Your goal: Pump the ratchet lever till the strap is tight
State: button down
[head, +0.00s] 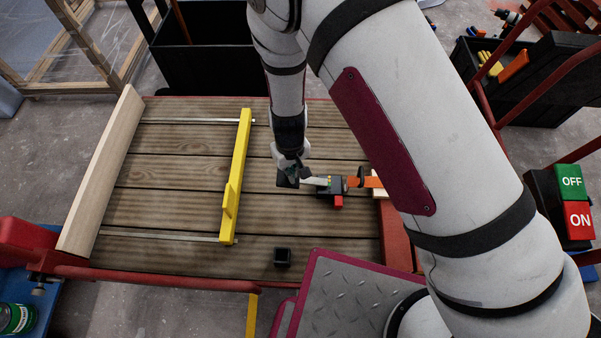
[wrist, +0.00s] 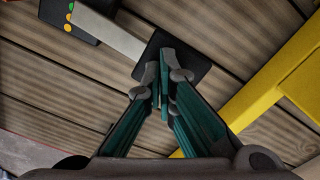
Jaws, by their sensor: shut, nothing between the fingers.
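The ratchet (head: 325,187) is a small dark body with coloured dots and a red part below, on the right of the slatted deck. Its pale metal lever (head: 314,181) points left and ends in a black grip (head: 287,183). The lever (wrist: 112,35) and black grip (wrist: 190,73) also show in the wrist view. The orange strap (head: 356,182) runs right from the ratchet until my arm hides it. My gripper (head: 290,172) is shut and empty, its fingertips (wrist: 163,88) at the black grip. I cannot tell whether they touch it.
A yellow bar (head: 237,170) crosses the deck left of the lever, over metal rails. A pale batten (head: 103,170) lies along the left edge. A black block (head: 282,257) sits near the front. An ON/OFF switch box (head: 571,200) is at the right.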

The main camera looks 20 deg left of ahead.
notch_tip(320, 180, up, 11)
jog(key=p, duration=0.8)
jog(key=shift+f, duration=0.2)
dwell(0.3)
dwell(0.5)
